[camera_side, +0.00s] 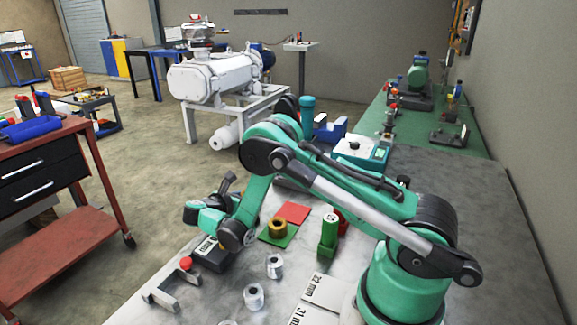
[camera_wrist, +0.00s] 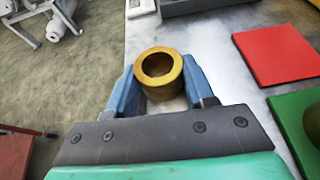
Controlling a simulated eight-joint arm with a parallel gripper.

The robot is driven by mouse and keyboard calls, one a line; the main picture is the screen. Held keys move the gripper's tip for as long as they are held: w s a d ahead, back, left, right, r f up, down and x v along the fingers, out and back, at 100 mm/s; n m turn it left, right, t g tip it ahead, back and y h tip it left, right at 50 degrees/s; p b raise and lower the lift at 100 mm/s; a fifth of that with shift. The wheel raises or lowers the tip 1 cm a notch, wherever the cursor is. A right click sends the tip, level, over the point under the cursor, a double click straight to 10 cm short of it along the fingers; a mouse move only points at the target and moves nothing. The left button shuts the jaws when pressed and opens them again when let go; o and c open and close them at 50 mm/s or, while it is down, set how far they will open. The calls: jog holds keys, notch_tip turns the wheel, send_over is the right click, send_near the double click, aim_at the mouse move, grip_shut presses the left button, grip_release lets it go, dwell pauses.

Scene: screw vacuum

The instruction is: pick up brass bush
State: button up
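In the wrist view a brass bush (camera_wrist: 158,72), a short hollow ring, is between the two blue fingers of my gripper (camera_wrist: 158,82). Both fingers meet its sides, so my gripper appears shut on it. I cannot tell whether the bush touches the surface below. In the side view my gripper is low at the table's left side, and its fingers are mostly hidden by my wrist. Another brass ring (camera_side: 277,228) stands on a green mat (camera_side: 267,239); its edge shows at the right of the wrist view (camera_wrist: 314,124).
A dark block (camera_side: 212,257), a grey bracket with a red knob (camera_side: 185,264) and silver rings (camera_side: 254,296) lie near the front. The table's left edge is close to my gripper.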

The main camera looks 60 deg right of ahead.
grip_shut()
jog(key=shift+r, duration=0.15)
notch_tip(320, 180, up, 20)
jog(key=w+a+r+n+t+y, duration=0.1)
jog(key=a+r+n+t+y, duration=0.35)
jog(key=a+n+t, duration=0.35)
jog(key=w+a+r+n+t+y, duration=0.1)
jog(key=a+r+n+t+y, duration=0.2)
jog(key=a+n+t+y, duration=0.45)
jog(key=s+d+f+m+g+h, duration=0.1)
jog(key=d+f+m+g+h, duration=0.3)
jog(key=d+m+g+h, duration=0.2)
jog(key=s+d+f+m+g+h, duration=0.1)
jog(key=d+f+m+g+h, duration=0.2)
jog(key=d+m+g+h, duration=0.3)
jog(key=d+m+g, duration=0.3)
jog(key=shift+d+f, duration=0.25)
jog(key=shift+f, duration=0.15)
